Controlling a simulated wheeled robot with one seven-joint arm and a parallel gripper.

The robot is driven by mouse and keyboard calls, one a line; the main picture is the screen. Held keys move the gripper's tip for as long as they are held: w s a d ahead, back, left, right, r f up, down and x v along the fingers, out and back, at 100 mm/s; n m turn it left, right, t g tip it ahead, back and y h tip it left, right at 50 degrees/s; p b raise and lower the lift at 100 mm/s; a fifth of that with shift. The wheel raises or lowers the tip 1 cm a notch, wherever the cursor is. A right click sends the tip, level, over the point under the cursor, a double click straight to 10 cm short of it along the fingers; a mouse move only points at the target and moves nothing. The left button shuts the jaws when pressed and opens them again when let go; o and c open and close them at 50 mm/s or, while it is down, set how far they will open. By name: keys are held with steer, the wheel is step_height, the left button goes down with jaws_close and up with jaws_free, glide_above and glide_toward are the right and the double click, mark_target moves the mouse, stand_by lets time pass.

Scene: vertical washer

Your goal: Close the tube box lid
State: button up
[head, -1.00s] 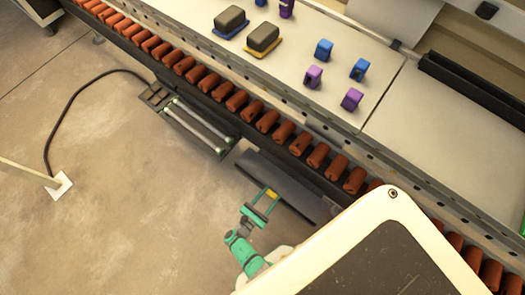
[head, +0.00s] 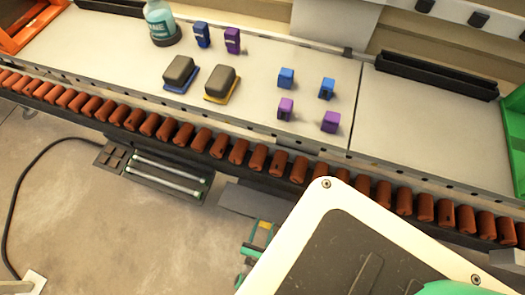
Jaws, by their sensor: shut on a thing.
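The tube box (head: 160,172) is a dark open case below the front edge of the bench, with two pale glass tubes showing inside. A dark flat panel, which looks like its lid (head: 242,198), stands open to the right of the box. A small yellow part shows near the panel's lower edge. My gripper (head: 260,234), teal and partly hidden behind my own white-edged body, is shut at this yellow part. The exact contact is small and hard to see.
A row of red-brown rollers (head: 200,135) runs along the bench front above the box. The bench top holds two grey sponge-like blocks (head: 202,78), several blue and purple clips, and a bottle (head: 160,20). A black cable (head: 40,165) lies on the floor at left.

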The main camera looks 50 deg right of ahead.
steer(key=shift+s+f, duration=0.15)
steer(key=shift+s, duration=0.05)
steer(key=o, duration=1.5)
steer(key=shift+w, duration=0.1)
steer(key=shift+a, duration=0.1)
steer(key=v, duration=1)
steer(key=shift+s+a, duration=0.25)
steer(key=shift+a, duration=0.05)
